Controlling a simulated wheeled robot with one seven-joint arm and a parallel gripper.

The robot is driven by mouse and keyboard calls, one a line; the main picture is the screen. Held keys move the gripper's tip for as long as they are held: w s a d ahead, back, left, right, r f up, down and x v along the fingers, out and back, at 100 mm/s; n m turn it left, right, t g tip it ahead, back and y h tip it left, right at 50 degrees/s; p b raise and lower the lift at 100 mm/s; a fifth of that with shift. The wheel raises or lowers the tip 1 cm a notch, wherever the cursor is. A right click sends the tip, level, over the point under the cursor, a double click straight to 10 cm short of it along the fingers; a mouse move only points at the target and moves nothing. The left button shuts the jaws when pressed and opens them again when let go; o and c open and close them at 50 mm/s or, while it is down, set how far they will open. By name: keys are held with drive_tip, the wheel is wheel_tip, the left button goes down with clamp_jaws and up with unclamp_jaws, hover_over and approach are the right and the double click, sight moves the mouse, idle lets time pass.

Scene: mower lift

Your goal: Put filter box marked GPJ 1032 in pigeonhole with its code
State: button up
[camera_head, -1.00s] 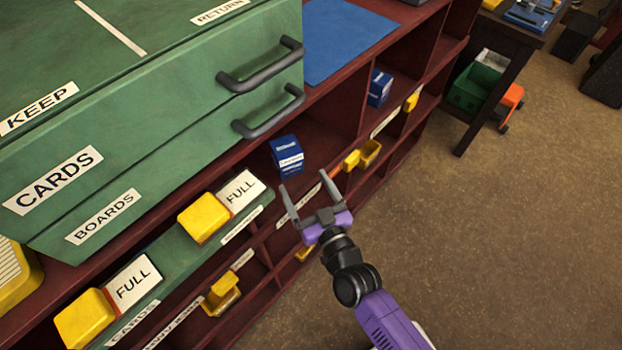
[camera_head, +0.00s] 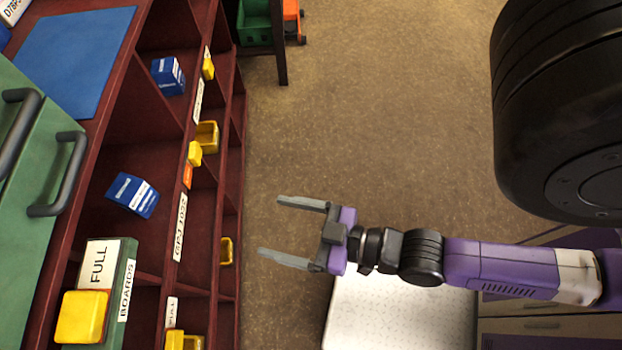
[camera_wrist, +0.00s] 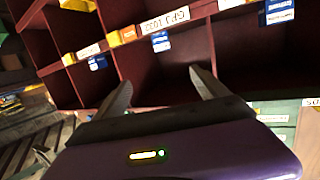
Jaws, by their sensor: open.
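A blue box (camera_head: 132,195) with a white label stands turned at an angle in a top-row pigeonhole of the dark red shelf. Its print is too small to read. The front strip (camera_head: 180,228) of that pigeonhole reads GPJ 1032. A second blue box (camera_head: 168,76) stands in the pigeonhole further up the picture. My gripper (camera_head: 271,226) is open and empty, over the floor to the right of the shelf front, apart from both boxes. In the wrist view my open fingers (camera_wrist: 160,82) point towards the pigeonholes, where several blue boxes show.
Yellow bins (camera_head: 207,136) stick out from the shelf front. A green cabinet (camera_head: 30,230) with dark handles stands on the shelf top beside a blue mat (camera_head: 75,55). A yellow block and a FULL card (camera_head: 99,262) lie near the box.

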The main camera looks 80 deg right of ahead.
drive_tip(key=s+r+g, duration=0.1)
drive_tip(key=s+r, duration=0.5)
drive_tip(key=shift+d+r+n+y, duration=0.15)
drive_tip(key=shift+d+n+y, duration=0.15)
drive_tip(key=shift+d, duration=0.05)
idle(1.7)
